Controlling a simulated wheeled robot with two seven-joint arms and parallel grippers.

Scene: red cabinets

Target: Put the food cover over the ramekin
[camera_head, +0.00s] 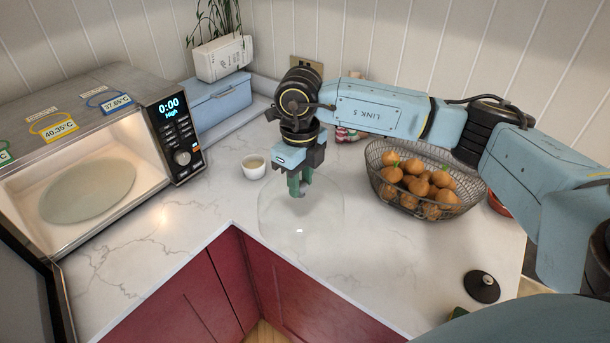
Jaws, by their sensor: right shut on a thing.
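The food cover (300,230) is a clear, faint dome in the middle of the head view, over the marble counter near its inner corner. My right gripper (298,190) points down and is shut on the top of the cover. The ramekin (253,168) is a small white cup with a pale inside, upright on the counter to the left of the gripper and a little behind the cover. The cover is beside the ramekin, not over it. Whether the cover's rim touches the counter is hard to tell. My left gripper is not in view.
A wire basket (440,213) of orange fruit stands to the right. An open microwave (95,150) fills the left, with a blue box (218,105) behind it. A black lid-like disc (482,289) lies at the front right. The counter (400,260) before the basket is clear.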

